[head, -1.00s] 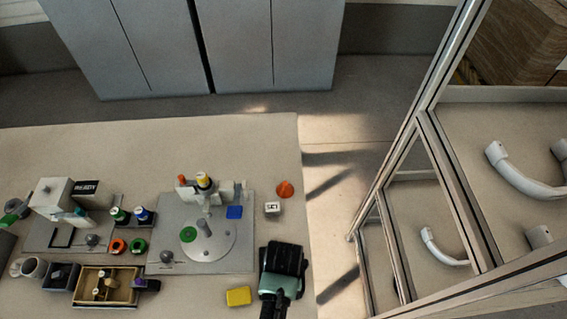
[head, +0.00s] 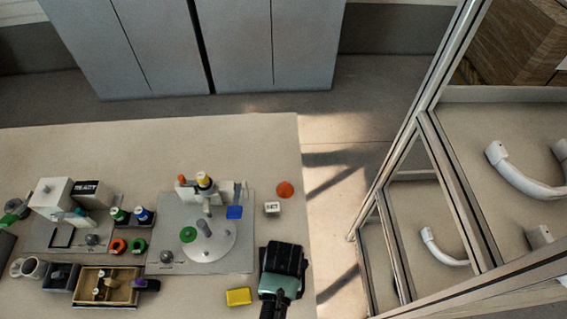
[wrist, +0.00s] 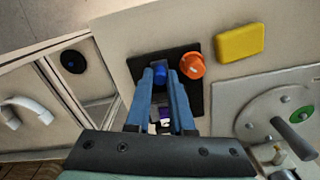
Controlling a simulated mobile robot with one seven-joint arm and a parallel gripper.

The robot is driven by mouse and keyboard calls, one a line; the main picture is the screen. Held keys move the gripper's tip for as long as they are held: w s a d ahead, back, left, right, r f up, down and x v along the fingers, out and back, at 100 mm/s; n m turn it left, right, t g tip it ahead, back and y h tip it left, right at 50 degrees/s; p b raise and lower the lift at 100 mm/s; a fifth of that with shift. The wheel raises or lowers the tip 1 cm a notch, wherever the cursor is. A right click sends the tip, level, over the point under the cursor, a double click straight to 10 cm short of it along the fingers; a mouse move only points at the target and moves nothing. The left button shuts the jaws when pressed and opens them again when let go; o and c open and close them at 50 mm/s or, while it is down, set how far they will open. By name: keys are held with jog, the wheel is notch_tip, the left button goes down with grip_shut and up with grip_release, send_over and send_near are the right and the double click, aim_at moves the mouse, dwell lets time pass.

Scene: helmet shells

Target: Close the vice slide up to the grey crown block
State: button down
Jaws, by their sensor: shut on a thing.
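My gripper (wrist: 160,74) reaches down over a dark base plate (wrist: 140,68) on the table, its two blue fingers close together. Its jaws are shut on a small part between the fingertips, most likely the vice slide. A blue round piece (wrist: 158,64) shows at the tips, with a grey part just below it and a purple patch further down between the fingers. An orange knob (wrist: 192,66) stands beside the right finger. I cannot tell the grey crown block apart, or its gap to the slide. In the head view my gripper (head: 282,268) hides the vice.
A yellow block (head: 239,296) lies left of my gripper. A grey plate with a round disc (head: 208,240) stands further left. An orange cone (head: 285,189) and a small white cube (head: 272,208) lie beyond it. A metal frame (head: 420,120) rises to the right.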

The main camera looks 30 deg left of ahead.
dwell(0.5)
jog(key=shift+w+a, duration=0.55)
jog(key=shift+w, duration=0.3)
jog(key=c, duration=1.1)
grip_release()
jog(key=shift+o, duration=0.2)
jog(key=shift+r, duration=0.1)
notch_tip(320, 180, up, 13)
